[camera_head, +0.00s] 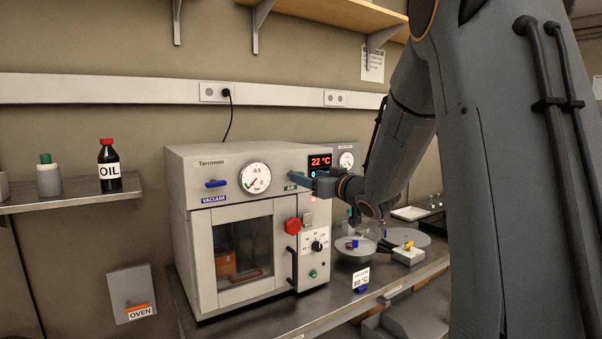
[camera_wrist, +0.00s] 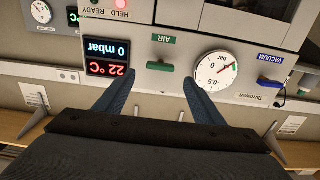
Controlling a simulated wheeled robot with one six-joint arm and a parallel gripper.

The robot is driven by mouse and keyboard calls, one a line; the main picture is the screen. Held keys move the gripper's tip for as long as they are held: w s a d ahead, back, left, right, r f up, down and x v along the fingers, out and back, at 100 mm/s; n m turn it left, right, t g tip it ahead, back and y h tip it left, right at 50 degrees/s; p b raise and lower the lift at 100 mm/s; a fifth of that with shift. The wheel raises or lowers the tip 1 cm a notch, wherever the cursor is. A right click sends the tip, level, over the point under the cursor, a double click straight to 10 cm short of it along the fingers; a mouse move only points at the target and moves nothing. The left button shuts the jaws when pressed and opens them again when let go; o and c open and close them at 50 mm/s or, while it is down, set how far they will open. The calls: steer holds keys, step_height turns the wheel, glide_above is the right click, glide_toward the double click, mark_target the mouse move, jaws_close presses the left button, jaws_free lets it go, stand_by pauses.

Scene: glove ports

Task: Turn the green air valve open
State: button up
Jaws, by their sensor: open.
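The green air valve (camera_wrist: 160,67) is a short bar handle on the oven's top front panel, between the dial gauge and the red and blue display. In the wrist view, which is upside down, the bar lies level beside the green AIR label (camera_wrist: 163,38). My gripper (camera_wrist: 159,76) is open, with one finger on each side of the valve and a clear gap to both ends of the bar. In the head view my gripper (camera_head: 302,179) is at the panel and partly hides the valve. I cannot tell how far the fingertips are from the panel.
The vacuum oven (camera_head: 235,230) stands on a metal bench. The pressure gauge (camera_wrist: 216,70) and blue vacuum valve (camera_wrist: 270,83) are on the same panel. A red knob (camera_head: 292,226) sits below. An oil bottle (camera_head: 109,160) is on the left shelf.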

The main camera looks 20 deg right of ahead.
steer(key=shift+p+x, duration=0.65)
steer(key=shift+x, duration=2.05)
steer(key=c, duration=1)
steer(key=shift+c, duration=0.2)
steer(key=shift+n+b, duration=0.3)
steer(key=shift+b, duration=0.15)
steer(key=n+b, duration=1.7)
steer(key=shift+a+f, duration=0.2)
steer(key=shift+f, duration=0.1)
steer(key=shift+n+b, duration=0.3)
